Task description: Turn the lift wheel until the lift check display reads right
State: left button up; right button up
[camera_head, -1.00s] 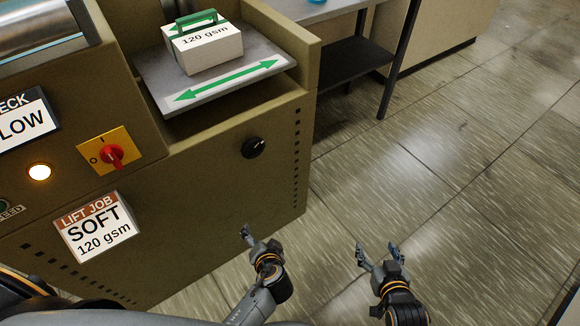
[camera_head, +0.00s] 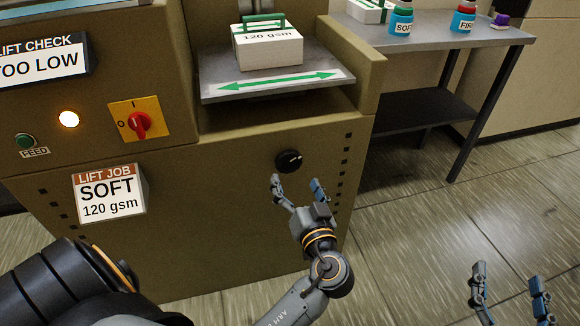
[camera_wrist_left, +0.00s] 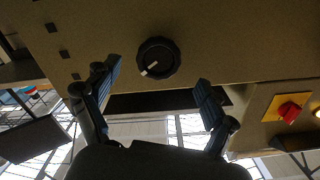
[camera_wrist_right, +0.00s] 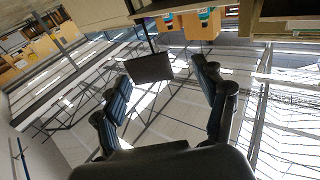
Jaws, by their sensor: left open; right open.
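The lift wheel is a small black knob (camera_head: 289,161) with a white pointer mark, on the machine's front panel below the tray. It also shows in the left wrist view (camera_wrist_left: 158,58), beyond my open fingers. The lift check display (camera_head: 40,62) reads "TOO LOW". The lift job card (camera_head: 110,193) reads "SOFT 120 gsm". My left gripper (camera_head: 296,187) is open and empty, just below the knob in the head view and apart from it. My right gripper (camera_head: 508,284) is open and empty over the floor at the lower right.
A red rotary switch (camera_head: 139,123), a lit amber lamp (camera_head: 68,119) and a green feed button (camera_head: 25,141) sit left of the knob. A 120 gsm paper stack (camera_head: 268,48) lies on the tray (camera_head: 225,93). A side table (camera_head: 440,45) holds bottles.

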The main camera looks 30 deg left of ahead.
aim_at(289, 166)
pick_arm(q)
jog(key=x, duration=0.5)
jog(key=shift+x, duration=0.8)
pick_arm(e)
jog(key=shift+s+a+r+t, duration=0.1)
jog(key=shift+r+t, duration=0.5)
jog(key=shift+r, duration=0.35)
pick_arm(q)
jog(key=shift+d, duration=0.1)
jog(key=c, duration=1.2)
jog(key=shift+o, duration=0.2)
